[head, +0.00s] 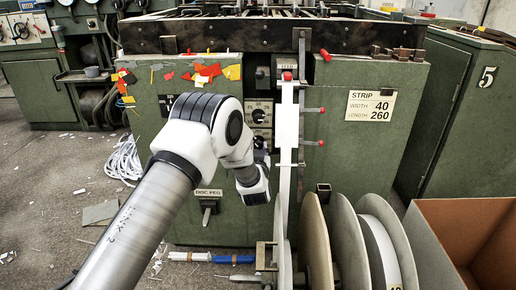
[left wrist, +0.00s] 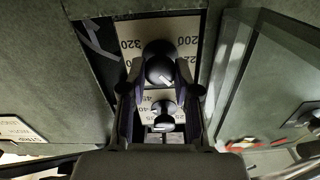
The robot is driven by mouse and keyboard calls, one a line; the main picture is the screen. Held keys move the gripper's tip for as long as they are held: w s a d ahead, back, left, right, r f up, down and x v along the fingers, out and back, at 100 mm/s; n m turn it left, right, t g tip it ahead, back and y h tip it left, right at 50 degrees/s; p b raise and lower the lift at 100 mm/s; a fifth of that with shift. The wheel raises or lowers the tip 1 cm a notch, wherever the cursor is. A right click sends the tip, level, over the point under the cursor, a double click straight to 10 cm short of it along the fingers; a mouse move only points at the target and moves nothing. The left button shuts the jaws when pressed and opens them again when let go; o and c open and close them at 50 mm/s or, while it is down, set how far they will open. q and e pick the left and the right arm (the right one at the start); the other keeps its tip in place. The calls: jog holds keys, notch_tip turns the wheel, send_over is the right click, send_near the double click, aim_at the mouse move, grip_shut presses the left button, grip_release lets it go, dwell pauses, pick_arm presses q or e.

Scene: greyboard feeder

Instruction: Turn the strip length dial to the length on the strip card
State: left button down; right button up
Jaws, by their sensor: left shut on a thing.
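The strip card (head: 371,106) on the green cabinet front reads width 40, length 260. The strip length dial (left wrist: 157,50) is a black round knob on a pale scale, with 320, 220 and 200 legible in the left wrist view. My left gripper (left wrist: 160,76) is shut on this knob, one finger on each side. A pale mark shows on the knob; the number it points to cannot be read. The width dial (left wrist: 164,117) sits beside it, between the fingers in that view, and is the upper dial (head: 258,115) in the head view. My right gripper is not in view.
Large discs (head: 350,240) stand below, with an open cardboard box (head: 460,235) at right. A disc peg handle (head: 207,207) sits lower left. My left arm covers part of the cabinet.

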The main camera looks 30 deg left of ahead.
pick_arm(q)
jog(key=m+p, duration=0.3)
jog(key=shift+r+m+p, duration=0.2)
jog(key=shift+m+p, duration=0.1)
jog(key=m+p, duration=0.2)
jog(key=shift+f+m, duration=0.1)
jog(key=shift+m, duration=0.2)
jog(key=shift+f+m+p, duration=0.1)
jog(key=shift+m+p, duration=0.2)
jog(key=shift+m, duration=0.4)
jog(key=c, duration=0.8)
grip_release()
jog(key=shift+c, duration=0.2)
jog(key=shift+d, duration=0.1)
